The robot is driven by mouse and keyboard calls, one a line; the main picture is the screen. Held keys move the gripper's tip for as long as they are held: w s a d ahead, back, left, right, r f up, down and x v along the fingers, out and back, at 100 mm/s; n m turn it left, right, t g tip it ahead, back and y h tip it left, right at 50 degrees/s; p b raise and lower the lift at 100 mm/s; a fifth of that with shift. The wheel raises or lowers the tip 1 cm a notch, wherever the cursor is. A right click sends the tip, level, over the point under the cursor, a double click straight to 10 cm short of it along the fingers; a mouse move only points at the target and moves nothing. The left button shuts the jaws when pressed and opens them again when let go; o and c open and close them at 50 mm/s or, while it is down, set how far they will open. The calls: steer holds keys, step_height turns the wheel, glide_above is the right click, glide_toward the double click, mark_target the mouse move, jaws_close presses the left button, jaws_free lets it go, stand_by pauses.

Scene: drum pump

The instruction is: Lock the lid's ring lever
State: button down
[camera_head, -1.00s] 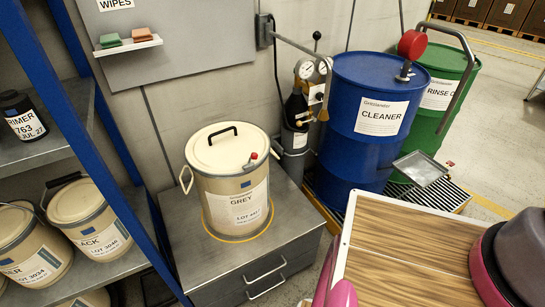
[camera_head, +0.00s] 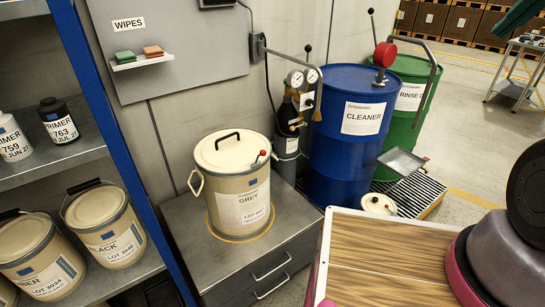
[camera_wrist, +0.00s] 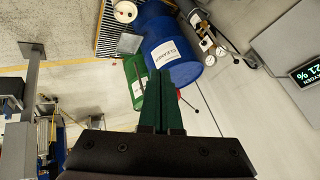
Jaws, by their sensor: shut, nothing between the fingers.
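The beige GREY pail (camera_head: 240,203) stands upright on a grey cabinet. Its cream lid (camera_head: 232,150) has a black handle and sits on the rim. The ring lever (camera_head: 261,155) shows at the lid's right edge, with a red tip. At this size I cannot tell whether it lies flat against the ring. In the wrist view, my gripper (camera_wrist: 162,80) has its green fingers together and empty. It points toward the drums from a distance, and the GREY pail is not clearly seen there.
The blue CLEANER drum (camera_head: 346,150) and the green drum (camera_head: 413,100) stand right of the pail. A drip tray (camera_head: 401,161) and a smaller pale container (camera_head: 378,204) sit near them. Shelves with pails (camera_head: 103,225) are at left.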

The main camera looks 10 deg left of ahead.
steer(key=w+a+f+m+g+y, duration=0.45)
steer(key=a+f+m+g, duration=0.2)
steer(key=a+f, duration=0.25)
steer(key=w+a+f+m+g+y, duration=0.45)
steer(key=w+a+f+m, duration=0.2)
steer(key=a+f, duration=0.3)
steer(key=w+a+f+m+t+y, duration=0.1)
steer(key=a+f+m+y, duration=0.2)
steer(key=f+m, duration=0.6)
steer(key=w+a+f+m+t+y, duration=0.1)
steer(key=w+a+f+m+y, duration=0.1)
steer(key=a+f+m, duration=0.3)
step_height(320, 180, down, 9)
steer(key=m+y, duration=0.1)
steer(key=m, duration=0.3)
steer(key=shift+w+a+f, duration=0.15)
steer(key=shift+a, duration=0.25)
steer(key=s+a, duration=0.1)
steer(key=a, duration=1.3)
steer(key=shift+s+f, duration=0.15)
steer(key=shift+f, duration=0.3)
